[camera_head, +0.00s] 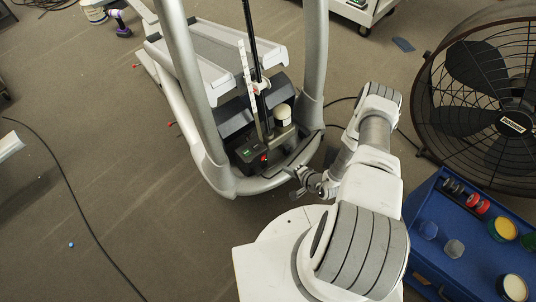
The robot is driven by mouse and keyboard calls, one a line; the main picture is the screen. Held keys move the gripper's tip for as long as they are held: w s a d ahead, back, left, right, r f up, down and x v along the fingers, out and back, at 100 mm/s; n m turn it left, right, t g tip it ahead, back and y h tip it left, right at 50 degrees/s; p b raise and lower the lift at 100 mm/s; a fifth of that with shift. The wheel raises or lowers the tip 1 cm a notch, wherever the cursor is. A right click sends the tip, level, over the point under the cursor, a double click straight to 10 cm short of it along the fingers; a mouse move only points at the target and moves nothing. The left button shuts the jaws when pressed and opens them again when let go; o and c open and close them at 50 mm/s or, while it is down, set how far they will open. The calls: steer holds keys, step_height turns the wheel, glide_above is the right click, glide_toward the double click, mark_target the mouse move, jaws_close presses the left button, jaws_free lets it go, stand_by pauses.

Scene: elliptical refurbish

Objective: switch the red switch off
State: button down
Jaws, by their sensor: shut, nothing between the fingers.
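The red switch (264,157) is a small red spot on the side of a black box (247,154) with a small green light on top. The box sits inside the front of the elliptical's grey frame (216,170). It is too small to tell whether the switch is on or off. My gripper (294,180) is to the right of the switch and lower in the picture, apart from it, near the frame's front curve. It is shut and empty. My arm comes in from the lower right and does not hide the switch.
A large black fan (512,125) stands at the right. A blue tool cart (425,257) with jars and rolls is below it. The elliptical's curved tubes (313,60) rise beside the box.

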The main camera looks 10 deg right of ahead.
steer(key=shift+s+f, duration=0.35)
steer(key=shift+f, duration=0.15)
steer(key=b, duration=0.5)
glide_toward(265, 157)
steer(key=s+f+x, duration=0.1)
steer(key=x, duration=0.4)
steer(key=shift+w+a+r, duration=0.35)
steer(key=shift+w+r, duration=0.2)
steer(key=shift+w, duration=0.15)
